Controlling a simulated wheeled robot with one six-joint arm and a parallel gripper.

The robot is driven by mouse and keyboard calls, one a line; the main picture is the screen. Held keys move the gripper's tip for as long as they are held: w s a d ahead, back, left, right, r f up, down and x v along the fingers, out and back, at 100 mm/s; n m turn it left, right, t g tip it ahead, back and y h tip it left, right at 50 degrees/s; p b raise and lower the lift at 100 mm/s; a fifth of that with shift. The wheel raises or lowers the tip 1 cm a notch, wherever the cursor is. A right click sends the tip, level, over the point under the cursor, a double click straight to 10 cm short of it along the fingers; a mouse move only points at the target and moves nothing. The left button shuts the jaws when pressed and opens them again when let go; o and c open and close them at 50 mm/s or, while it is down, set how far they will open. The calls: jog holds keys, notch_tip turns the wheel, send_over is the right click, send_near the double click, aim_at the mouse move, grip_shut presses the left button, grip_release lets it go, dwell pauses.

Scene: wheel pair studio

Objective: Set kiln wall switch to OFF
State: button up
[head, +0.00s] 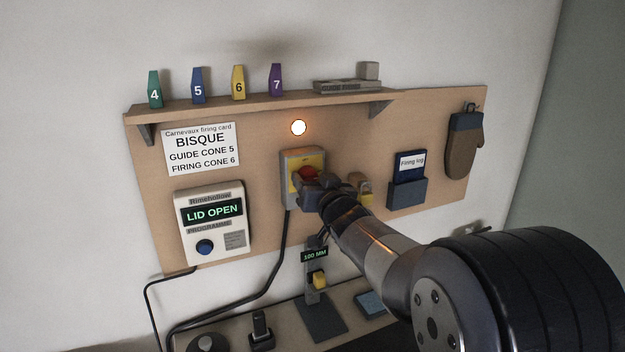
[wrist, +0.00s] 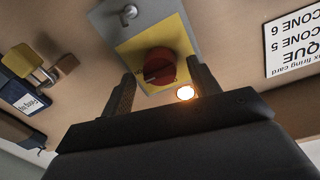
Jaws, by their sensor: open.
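The kiln wall switch is a grey box with a yellow plate (head: 293,163) and a red rotary knob (head: 308,173), mounted on the wooden board. In the wrist view the switch's yellow plate (wrist: 181,36) and red knob (wrist: 160,66) show upside down. My gripper (head: 312,184) is in front of the switch and partly hides it in the head view. In the wrist view my gripper (wrist: 160,72) is open, with one finger on each side of the knob. Gaps show between fingers and knob; I cannot tell the depth. The switch's position marks are not readable.
A lit lamp (head: 299,127) is above the switch. The controller (head: 212,222) at left reads LID OPEN. A padlock (head: 365,193) hangs close to the right of the switch. A shelf (head: 250,101) with several numbered cones runs above. A cable (head: 285,245) hangs below.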

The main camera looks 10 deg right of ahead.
jog(key=shift+w, duration=0.25)
jog(key=shift+c, duration=0.4)
jog(key=c, duration=0.9)
